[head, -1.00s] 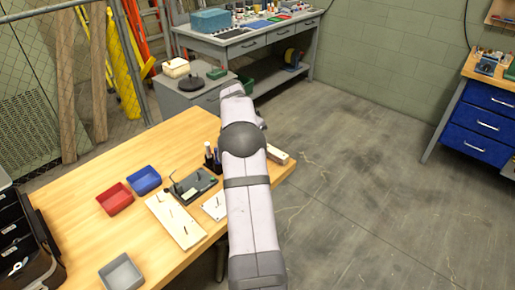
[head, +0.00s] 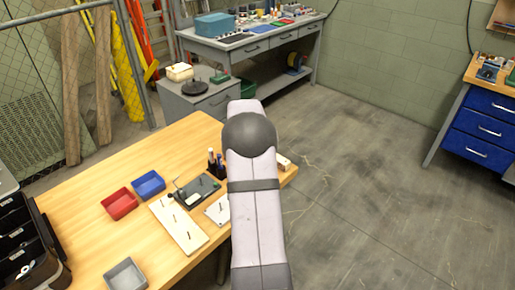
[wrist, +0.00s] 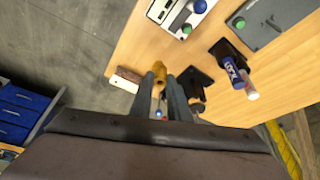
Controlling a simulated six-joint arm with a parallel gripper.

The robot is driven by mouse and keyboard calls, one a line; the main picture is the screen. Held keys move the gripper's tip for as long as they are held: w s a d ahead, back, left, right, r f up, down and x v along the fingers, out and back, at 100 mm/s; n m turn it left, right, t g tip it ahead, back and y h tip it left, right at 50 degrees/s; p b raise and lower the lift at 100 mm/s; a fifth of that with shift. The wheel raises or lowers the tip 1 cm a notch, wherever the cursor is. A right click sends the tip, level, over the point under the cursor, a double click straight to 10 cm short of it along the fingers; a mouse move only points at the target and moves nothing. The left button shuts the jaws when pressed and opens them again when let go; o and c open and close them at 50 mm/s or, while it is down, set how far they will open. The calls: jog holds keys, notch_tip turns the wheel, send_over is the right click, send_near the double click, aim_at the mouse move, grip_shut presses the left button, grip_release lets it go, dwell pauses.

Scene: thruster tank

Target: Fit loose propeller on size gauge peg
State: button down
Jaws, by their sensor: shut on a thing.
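In the wrist view my gripper (wrist: 161,86) is shut on a small brass-yellow piece (wrist: 158,72), apparently the propeller; its shape is mostly hidden between the fingers. It hangs near the table edge, beside a wood-and-white block (wrist: 127,79). In the head view my arm hides the gripper. A long pale board with upright pegs (head: 180,228) lies on the table, with a smaller white board (head: 218,209) to its right, partly behind my arm. The smaller one seems to show in the wrist view (wrist: 168,14), with blue and green pieces. I cannot tell which board is the size gauge.
A dark green fixture (head: 197,190) stands behind the boards. Bottles (head: 216,163), including a blue one (wrist: 233,73), stand in a dark holder close to my gripper. Red (head: 120,203), blue (head: 149,184) and grey (head: 125,275) trays lie to the left. Bare floor is right of the table.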

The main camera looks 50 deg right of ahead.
jog(key=s+a+r+n+y+p, duration=0.1)
jog(key=a+n+y+p, duration=0.7)
jog(key=a+n, duration=0.9)
jog(key=r+n, duration=0.1)
jog(key=n, duration=0.7)
jog(key=shift+s+a+p, duration=0.15)
jog(key=shift+s+p, duration=0.25)
jog(key=shift+f, duration=0.1)
jog(key=shift+f+b, duration=0.75)
jog(key=shift+f, duration=1.1)
jog(key=shift+f+b, duration=0.2)
jog(key=shift+b, duration=0.55)
jog(key=shift+f+b, duration=2.1)
jog(key=shift+b, duration=0.3)
